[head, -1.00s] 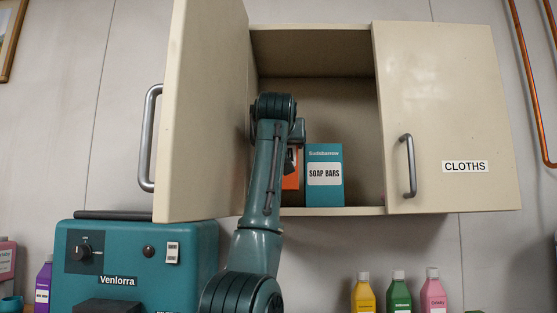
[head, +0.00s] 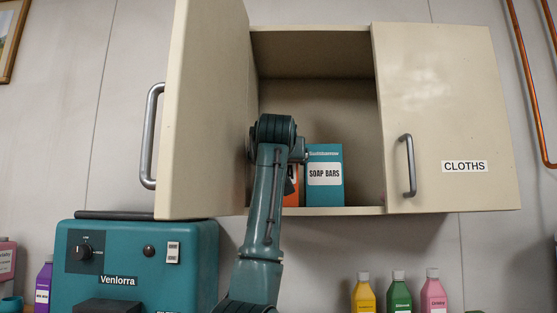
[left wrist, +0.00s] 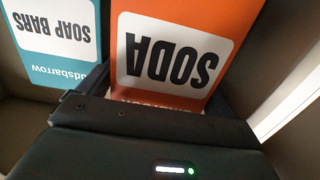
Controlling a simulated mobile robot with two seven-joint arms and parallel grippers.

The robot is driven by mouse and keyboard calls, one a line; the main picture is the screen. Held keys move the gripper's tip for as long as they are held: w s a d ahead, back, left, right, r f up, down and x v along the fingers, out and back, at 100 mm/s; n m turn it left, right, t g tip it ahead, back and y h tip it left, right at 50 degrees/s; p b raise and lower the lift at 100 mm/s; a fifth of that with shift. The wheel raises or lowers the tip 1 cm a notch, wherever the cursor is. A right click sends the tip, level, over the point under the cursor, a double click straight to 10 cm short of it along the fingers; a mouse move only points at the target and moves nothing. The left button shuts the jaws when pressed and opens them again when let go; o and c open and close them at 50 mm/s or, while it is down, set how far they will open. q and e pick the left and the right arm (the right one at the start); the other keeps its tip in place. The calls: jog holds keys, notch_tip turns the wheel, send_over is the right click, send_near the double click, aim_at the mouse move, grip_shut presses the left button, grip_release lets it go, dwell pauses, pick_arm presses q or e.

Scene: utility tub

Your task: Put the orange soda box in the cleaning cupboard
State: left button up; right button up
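The orange soda box (head: 291,190) stands inside the open cupboard (head: 320,53), just left of the teal soap bars box. My left arm hides much of it in the head view. In the left wrist view the soda box (left wrist: 172,60) fills the middle, with its label upside down. My left gripper (left wrist: 160,103) has a dark finger close against each side of the box and is shut on it. In the head view the box's bottom looks level with the soap bars box's, at the shelf. My right gripper is not in view.
The soap bars box (head: 324,178) is close to the right of the soda box. The open left door (head: 205,110) stands near my arm on the left. The cloths door (head: 450,120) is shut. Bottles (head: 398,292) and a teal machine (head: 135,265) are below.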

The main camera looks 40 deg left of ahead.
pick_arm(q)
jog(key=b+v, duration=0.3)
jog(key=v, duration=0.9)
jog(key=shift+r+b, duration=0.15)
jog(key=shift+b, duration=0.25)
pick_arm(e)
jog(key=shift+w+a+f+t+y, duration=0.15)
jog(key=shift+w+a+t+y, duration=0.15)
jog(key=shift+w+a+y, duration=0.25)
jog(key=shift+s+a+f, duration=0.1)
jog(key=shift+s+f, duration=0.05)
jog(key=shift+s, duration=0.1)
